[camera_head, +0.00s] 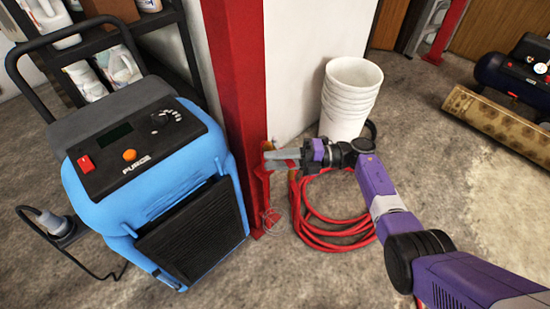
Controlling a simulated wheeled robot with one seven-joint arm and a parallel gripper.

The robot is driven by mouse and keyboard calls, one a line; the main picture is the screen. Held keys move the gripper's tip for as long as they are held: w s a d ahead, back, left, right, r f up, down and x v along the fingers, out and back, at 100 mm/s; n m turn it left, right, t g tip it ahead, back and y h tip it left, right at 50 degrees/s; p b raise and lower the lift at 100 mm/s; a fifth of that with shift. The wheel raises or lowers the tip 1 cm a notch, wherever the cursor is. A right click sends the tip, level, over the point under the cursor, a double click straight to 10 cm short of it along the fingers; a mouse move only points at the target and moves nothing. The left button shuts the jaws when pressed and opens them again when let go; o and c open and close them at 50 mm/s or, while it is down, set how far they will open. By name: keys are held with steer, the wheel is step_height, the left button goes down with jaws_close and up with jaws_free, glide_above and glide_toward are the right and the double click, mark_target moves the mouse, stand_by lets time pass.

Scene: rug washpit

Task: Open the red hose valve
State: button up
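A small red part (261,172), which looks like the valve handle, sits low against the right side of the red post (236,85). My gripper (270,158) is right at it, reaching in from the right with its grey fingers pointing left at the post. The fingers hide much of the valve, and I cannot tell if they touch it or how far apart they are. A coiled red hose (335,243) lies on the floor below my gripper and arm.
A blue machine (185,160) with a black handle stands close left of the post. A stack of white buckets (349,98) stands behind my gripper. A rolled rug (495,122) and a dark compressor (515,75) are at the far right.

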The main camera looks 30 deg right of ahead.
steer(key=shift+w+d, duration=0.1)
steer(key=v, duration=0.7)
steer(key=shift+d+b, duration=0.3)
steer(key=shift+b, duration=0.1)
stand_by(0.3)
